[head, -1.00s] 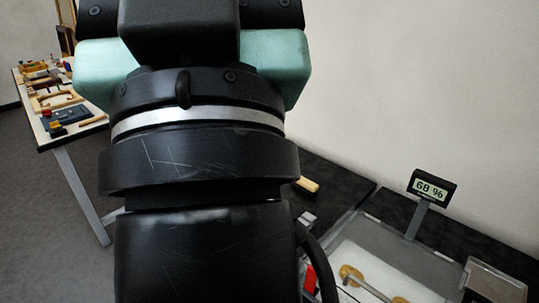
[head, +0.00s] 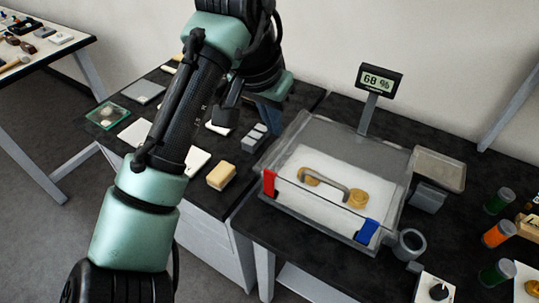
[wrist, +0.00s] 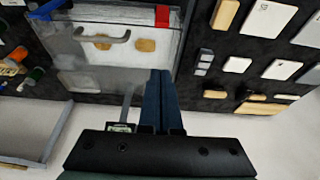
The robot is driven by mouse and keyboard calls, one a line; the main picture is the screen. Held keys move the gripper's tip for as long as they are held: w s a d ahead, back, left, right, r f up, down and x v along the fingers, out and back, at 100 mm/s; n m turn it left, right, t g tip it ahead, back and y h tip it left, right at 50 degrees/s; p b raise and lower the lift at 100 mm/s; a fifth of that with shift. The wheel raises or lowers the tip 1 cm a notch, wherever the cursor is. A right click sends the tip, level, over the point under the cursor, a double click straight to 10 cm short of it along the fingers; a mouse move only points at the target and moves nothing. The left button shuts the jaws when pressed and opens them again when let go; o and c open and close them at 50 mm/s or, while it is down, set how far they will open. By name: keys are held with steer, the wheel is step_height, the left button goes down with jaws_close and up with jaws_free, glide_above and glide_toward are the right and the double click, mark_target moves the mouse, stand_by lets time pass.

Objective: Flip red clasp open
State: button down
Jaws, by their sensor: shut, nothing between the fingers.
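The red clasp (head: 269,184) is on the front left corner of a clear lidded case (head: 330,135); it lies flat against the front wall. In the wrist view the red clasp (wrist: 162,16) is at the top edge, beyond the fingertips. A blue clasp (head: 367,232) is at the case's front right. The lid looks down, with a grey handle (head: 328,183) across it. Gold fragments (head: 357,197) lie on white inside. My gripper (wrist: 160,74) has its two blue fingers together, empty, apart from the clasp. In the head view it (head: 270,120) is behind the case's left side, partly hidden by my arm.
A display (head: 379,79) reading 68 % stands behind the case. A yellow block (head: 221,176), a grey stepped block (head: 255,137) and white pads lie left of the case.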

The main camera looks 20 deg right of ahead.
steer(key=shift+f, duration=0.1)
glide_above(270, 182)
steer(key=w+d, duration=0.3)
steer(key=d, duration=0.1)
steer(key=f, duration=0.8)
steer(key=shift+w+a+f, duration=0.2)
steer(key=shift+a, duration=0.05)
steer(key=shift+s+a+f+p, duration=0.2)
steer(key=shift+s+a+p, duration=0.15)
steer(key=shift+a, duration=0.1)
steer(key=shift+s+a+f+p, duration=0.15)
steer(key=shift+s+a+p, duration=0.15)
steer(key=shift+a, duration=0.15)
steer(key=shift+s+a, duration=0.45)
steer(key=shift+a, duration=0.05)
steer(key=shift+f, duration=0.1)
